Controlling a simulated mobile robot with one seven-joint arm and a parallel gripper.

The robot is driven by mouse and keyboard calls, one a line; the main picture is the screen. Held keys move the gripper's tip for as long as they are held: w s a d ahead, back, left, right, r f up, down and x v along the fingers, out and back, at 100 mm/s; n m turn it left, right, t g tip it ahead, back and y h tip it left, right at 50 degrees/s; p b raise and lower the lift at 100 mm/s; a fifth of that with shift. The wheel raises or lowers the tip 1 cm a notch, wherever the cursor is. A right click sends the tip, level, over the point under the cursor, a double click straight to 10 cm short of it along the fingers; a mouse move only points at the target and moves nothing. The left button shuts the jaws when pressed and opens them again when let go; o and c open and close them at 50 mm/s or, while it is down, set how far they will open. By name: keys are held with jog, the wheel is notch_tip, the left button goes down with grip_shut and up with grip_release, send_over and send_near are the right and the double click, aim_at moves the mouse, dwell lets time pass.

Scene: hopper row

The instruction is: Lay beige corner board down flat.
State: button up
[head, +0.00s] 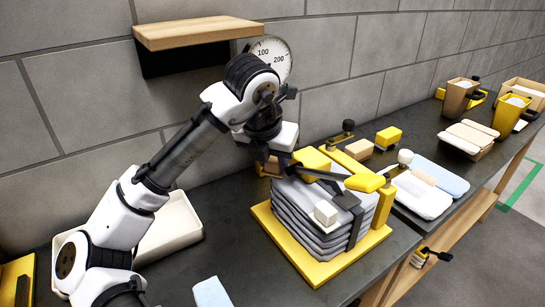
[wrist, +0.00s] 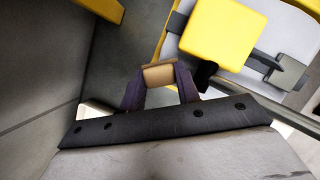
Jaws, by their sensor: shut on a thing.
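The beige corner board (wrist: 160,76) is between my gripper's two dark fingers (wrist: 160,88) in the wrist view. Only its end shows there, so its full length and tilt are hard to tell. In the head view my gripper (head: 268,158) points down at the back left corner of the grey stack (head: 310,210), shut on the beige board (head: 270,168), which is mostly hidden behind the fingers and stack. The stack sits on a yellow pallet (head: 275,232), with a yellow corner piece (head: 384,206) upright at its right corner and dark straps over it.
A cream tray (head: 172,228) lies left of the pallet. A wooden shelf (head: 195,33) and round dial (head: 271,56) are on the wall near my arm. Bags (head: 420,195) and a yellow block (head: 389,136) stand right.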

jog(key=o, duration=1)
jog(key=shift+o, duration=0.2)
jog(key=v, duration=1.4)
jog(key=shift+p, duration=0.4)
jog(key=shift+f, duration=0.1)
